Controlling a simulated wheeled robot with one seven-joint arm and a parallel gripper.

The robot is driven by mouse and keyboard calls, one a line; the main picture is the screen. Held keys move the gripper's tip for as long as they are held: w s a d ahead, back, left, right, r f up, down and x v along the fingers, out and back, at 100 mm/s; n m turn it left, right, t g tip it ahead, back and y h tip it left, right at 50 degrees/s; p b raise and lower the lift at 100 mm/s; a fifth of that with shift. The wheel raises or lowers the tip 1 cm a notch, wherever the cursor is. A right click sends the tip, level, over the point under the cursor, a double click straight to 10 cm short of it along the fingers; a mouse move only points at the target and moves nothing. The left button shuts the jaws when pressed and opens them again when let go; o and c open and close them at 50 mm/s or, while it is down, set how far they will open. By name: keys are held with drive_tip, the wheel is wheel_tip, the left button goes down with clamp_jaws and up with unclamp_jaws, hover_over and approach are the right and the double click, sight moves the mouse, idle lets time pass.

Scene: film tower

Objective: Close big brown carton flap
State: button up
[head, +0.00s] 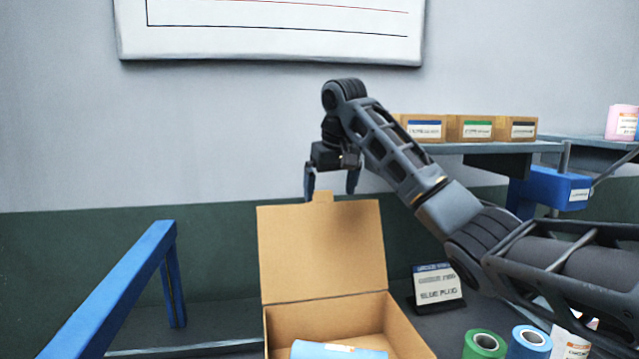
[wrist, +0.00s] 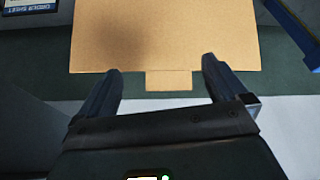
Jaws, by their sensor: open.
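The big brown carton (head: 400,335) stands open on the work surface at the bottom of the head view. Its flap (head: 320,255) stands up at the back, with a small tab at its top edge. My gripper (head: 332,192) is open and points down just above the top edge of the flap, on either side of the tab. In the wrist view the flap (wrist: 165,35) fills the upper middle. Its tab (wrist: 168,81) shows between the two fingers of my gripper (wrist: 160,85). I cannot tell whether the fingers touch the flap. A blue item (head: 335,350) lies inside the carton.
A blue rail (head: 120,285) stands left of the carton. A "BLUE PLUG" sign (head: 437,288), a green roll (head: 485,345) and a blue roll (head: 530,342) are on the right. A shelf with small cartons (head: 470,128) is at the back right.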

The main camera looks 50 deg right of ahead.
sight(319, 194)
wheel_tip(319, 194, up, 5)
drive_tip(key=w+m, duration=0.2)
drive_tip(key=w, duration=0.1)
drive_tip(key=shift+h, duration=0.4)
drive_tip(key=shift+p+x, duration=1.1)
drive_tip(key=shift+x, duration=2.5)
drive_tip(key=shift+s, duration=0.1)
drive_tip(key=shift+c, duration=0.5)
drive_tip(key=c, duration=1.4)
drive_tip(key=shift+s, duration=0.1)
